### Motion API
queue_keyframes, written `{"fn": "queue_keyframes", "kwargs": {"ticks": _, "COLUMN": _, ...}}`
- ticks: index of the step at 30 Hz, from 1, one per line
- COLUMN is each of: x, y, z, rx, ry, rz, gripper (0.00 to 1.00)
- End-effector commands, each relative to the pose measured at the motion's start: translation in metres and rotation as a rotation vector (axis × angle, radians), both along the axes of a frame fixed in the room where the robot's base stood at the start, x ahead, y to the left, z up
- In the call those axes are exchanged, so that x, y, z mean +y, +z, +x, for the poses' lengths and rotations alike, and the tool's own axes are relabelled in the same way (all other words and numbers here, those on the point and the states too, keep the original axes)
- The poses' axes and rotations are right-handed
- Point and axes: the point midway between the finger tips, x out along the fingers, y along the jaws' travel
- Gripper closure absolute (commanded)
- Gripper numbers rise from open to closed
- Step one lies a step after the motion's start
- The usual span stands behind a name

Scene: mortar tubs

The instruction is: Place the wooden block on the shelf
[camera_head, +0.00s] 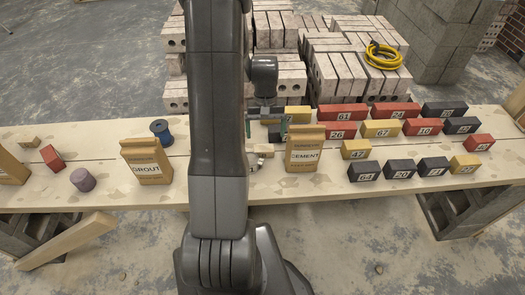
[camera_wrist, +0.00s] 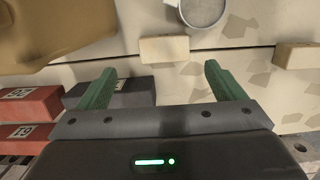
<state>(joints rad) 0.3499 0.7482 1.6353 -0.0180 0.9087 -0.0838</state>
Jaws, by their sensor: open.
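A pale wooden block (camera_wrist: 165,50) lies on the plank table just beyond my fingertips, roughly centred between them in the wrist view. In the head view a pale block (camera_head: 263,149) shows beside my arm, left of the cement bag. My gripper (camera_wrist: 160,75) has its two green fingers wide apart with nothing between them. In the head view my gripper (camera_head: 266,127) is behind the cement bag and partly hidden by my arm. A second wooden block (camera_wrist: 297,55) lies to the right in the wrist view. I cannot make out a shelf.
The cement bag (camera_head: 304,150) stands close to my gripper. A white cup (camera_wrist: 202,10) is beyond the block. Numbered red, yellow and black bricks (camera_head: 395,130) crowd the table's right. A grout bag (camera_head: 146,162) and blue spool (camera_head: 161,131) stand left. Brick stacks (camera_head: 340,60) rise behind.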

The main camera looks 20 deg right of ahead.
Motion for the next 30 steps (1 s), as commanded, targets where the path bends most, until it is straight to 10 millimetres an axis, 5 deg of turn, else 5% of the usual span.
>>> {"fn": "queue_keyframes", "kwargs": {"ticks": 18, "x": 0.010, "y": -0.070, "z": -0.013, "rx": 0.001, "ry": 0.001, "rz": 0.000, "gripper": 0.11}}
{"fn": "queue_keyframes", "kwargs": {"ticks": 27, "x": 0.010, "y": -0.075, "z": -0.013, "rx": -0.002, "ry": 0.000, "rz": -0.001, "gripper": 0.11}}
{"fn": "queue_keyframes", "kwargs": {"ticks": 30, "x": 0.010, "y": -0.075, "z": -0.013, "rx": -0.002, "ry": 0.000, "rz": -0.001, "gripper": 0.29}}
